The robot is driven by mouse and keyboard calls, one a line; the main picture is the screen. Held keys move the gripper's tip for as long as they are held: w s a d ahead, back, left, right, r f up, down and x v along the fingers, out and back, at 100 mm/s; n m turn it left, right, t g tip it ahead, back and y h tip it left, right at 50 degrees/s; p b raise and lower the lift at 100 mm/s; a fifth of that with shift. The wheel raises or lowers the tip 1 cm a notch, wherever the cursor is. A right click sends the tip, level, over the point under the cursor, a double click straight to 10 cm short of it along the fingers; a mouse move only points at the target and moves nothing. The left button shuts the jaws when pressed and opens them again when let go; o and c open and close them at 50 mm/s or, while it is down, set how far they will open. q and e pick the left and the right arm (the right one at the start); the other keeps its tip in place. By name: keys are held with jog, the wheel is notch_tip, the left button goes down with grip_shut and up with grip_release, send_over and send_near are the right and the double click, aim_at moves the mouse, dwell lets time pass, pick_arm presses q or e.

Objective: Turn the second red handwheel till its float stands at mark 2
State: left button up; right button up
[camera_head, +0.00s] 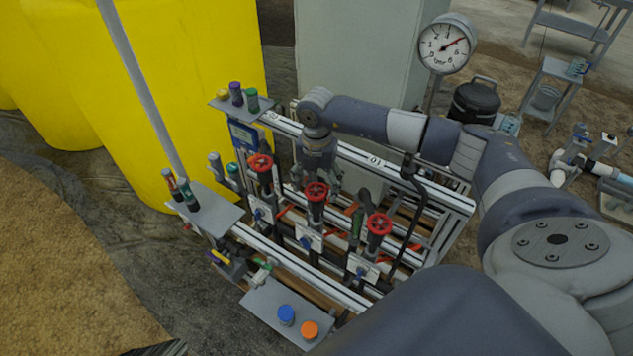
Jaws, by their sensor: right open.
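Three red handwheels stand in a row on the skid: one at the left (260,163), the second, in the middle (316,191), and one at the right (379,223). My right gripper (318,174) points down just above and behind the middle handwheel, open, with nothing seen between its fingers. I cannot tell whether its fingertips touch the wheel. A small white plate (310,239) sits below the middle wheel. The float and its marks are too small to read. My left gripper is not in view.
A pressure gauge (446,45) stands behind the skid. Metal shelves hold small bottles at the left (207,213) and blue and orange caps at the front (261,304). A large yellow tank (200,70) stands at the back left. My right arm spans the skid's right side.

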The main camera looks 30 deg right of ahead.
jog(key=c, duration=1.1)
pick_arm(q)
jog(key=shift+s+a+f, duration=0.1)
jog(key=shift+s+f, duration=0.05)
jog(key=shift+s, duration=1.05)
pick_arm(e)
jog(key=shift+o, duration=0.2)
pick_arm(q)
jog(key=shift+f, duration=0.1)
pick_arm(e)
jog(key=shift+f+n+b, duration=0.2)
jog(key=shift+n+b, duration=0.85)
jog(key=shift+n, duration=0.05)
jog(key=n+b, duration=0.2)
jog(key=shift+w+n, duration=0.1)
jog(key=shift+n, duration=0.3)
jog(key=n+b, duration=0.3)
jog(key=n, duration=0.1)
pick_arm(q)
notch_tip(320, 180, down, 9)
jog(key=b, duration=0.2)
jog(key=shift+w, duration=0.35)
pick_arm(e)
jog(key=shift+a+r+n, duration=0.1)
jog(key=shift+r+n, duration=0.05)
jog(key=shift+n, duration=1.85)
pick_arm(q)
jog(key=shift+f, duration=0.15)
